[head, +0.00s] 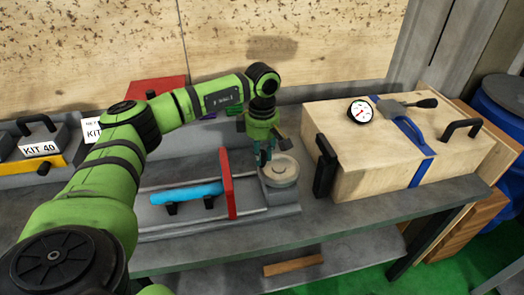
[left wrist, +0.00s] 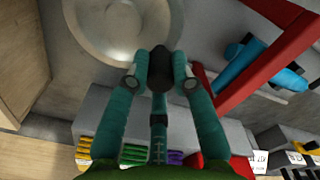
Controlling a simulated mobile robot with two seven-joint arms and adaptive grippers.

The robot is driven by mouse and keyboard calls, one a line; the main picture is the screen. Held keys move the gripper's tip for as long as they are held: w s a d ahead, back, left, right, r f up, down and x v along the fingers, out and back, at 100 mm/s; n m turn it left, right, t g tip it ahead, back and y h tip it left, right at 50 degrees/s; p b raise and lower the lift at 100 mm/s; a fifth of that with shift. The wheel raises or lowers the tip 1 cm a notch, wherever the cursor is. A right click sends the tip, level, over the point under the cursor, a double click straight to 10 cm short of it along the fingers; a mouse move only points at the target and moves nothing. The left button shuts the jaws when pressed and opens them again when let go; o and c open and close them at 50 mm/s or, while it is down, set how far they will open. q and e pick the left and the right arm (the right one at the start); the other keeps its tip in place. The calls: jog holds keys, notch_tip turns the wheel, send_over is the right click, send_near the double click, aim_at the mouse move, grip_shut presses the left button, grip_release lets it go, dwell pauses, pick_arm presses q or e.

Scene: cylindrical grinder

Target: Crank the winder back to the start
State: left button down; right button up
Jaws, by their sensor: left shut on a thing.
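The winder's round grey wheel (head: 281,171) sits on a grey block at the right end of the grinder bed. It also fills the upper left of the left wrist view (left wrist: 118,22). My left gripper (head: 264,158) reaches down from above at the wheel's left rear edge. In the left wrist view its teal fingers (left wrist: 160,62) are closed around a dark crank knob (left wrist: 160,76) near the wheel's rim. The knob is mostly hidden by the fingers in the head view. My right gripper is not in view.
A red plate (head: 227,184) and a bright blue cylinder (head: 186,193) stand left of the wheel. A wooden box (head: 372,165) with black handles, a dial gauge (head: 360,111) and a blue strap stands to the right. Labelled kit boxes (head: 42,146) stand at the left. A wooden wall is behind.

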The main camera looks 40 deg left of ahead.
pick_arm(q)
jog(key=shift+s+d+f+n, duration=0.15)
jog(key=shift+s+d+n, duration=0.05)
jog(key=shift+d+n, duration=0.2)
dwell(0.3)
jog(key=c, duration=1.1)
grip_release()
jog(key=shift+o, duration=0.2)
jog(key=shift+w, duration=0.2)
jog(key=shift+a+r, duration=0.15)
jog(key=shift+r, duration=0.3)
notch_tip(320, 180, up, 11)
jog(key=shift+r, duration=0.1)
